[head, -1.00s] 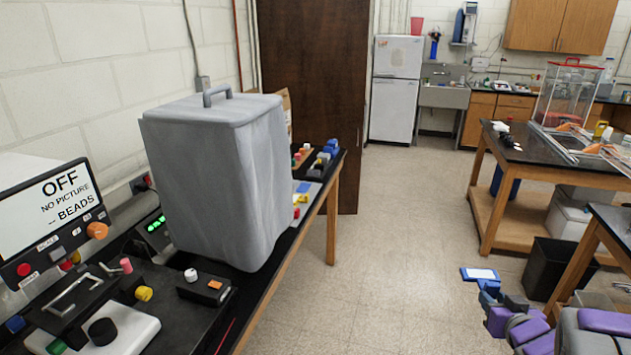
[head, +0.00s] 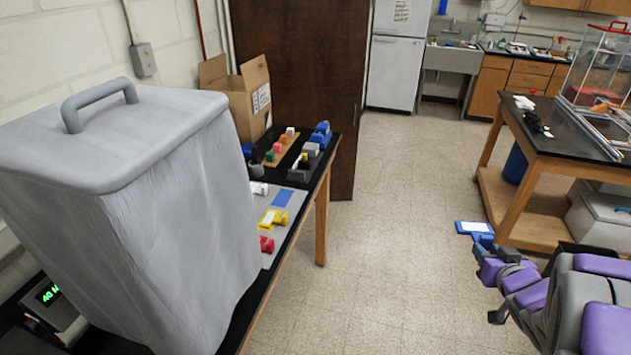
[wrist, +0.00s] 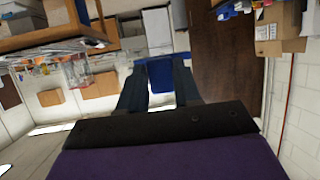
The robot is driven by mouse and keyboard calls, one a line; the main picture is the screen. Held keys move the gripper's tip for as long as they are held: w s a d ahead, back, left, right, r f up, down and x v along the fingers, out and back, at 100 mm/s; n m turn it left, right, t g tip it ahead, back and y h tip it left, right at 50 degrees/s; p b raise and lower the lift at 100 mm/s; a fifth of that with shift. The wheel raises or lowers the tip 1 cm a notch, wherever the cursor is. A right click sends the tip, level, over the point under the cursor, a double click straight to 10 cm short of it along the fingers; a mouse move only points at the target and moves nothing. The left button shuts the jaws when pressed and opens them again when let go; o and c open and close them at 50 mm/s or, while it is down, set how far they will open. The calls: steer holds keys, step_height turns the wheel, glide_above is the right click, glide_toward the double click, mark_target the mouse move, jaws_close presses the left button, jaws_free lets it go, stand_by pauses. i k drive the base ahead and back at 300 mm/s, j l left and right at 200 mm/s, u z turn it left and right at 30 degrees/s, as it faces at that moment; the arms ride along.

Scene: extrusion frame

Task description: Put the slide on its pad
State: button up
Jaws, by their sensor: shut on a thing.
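My gripper (head: 483,241), at the right of the head view, is shut on the slide (head: 474,227), a flat blue piece with a white face. It is held out over the open floor, apart from the benches. In the wrist view the slide (wrist: 160,72) shows blue between the two dark fingers (wrist: 160,92). A plain blue rectangle (head: 283,197), which looks like the pad, lies bare on a grey mat (head: 291,212) on the left bench. A yellow piece with a white face (head: 268,217) lies in front of it.
A large grey covered box (head: 130,220) hides much of the left bench. White (head: 258,189) and red (head: 266,244) pieces also lie at the mat. A cardboard box (head: 237,95) and coloured blocks stand behind. Another bench (head: 560,140) is at right; the floor between is clear.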

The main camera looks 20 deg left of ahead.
mark_target(282, 197)
steer(key=i+u, duration=0.1)
steer(key=i, duration=1.4)
steer(key=u, duration=0.5)
steer(key=i+l+u, duration=0.1)
steer(key=u, duration=0.4)
steer(key=l+u, duration=0.1)
steer(key=u, duration=0.35)
steer(key=i+l+u, duration=0.1)
steer(key=u, duration=0.4)
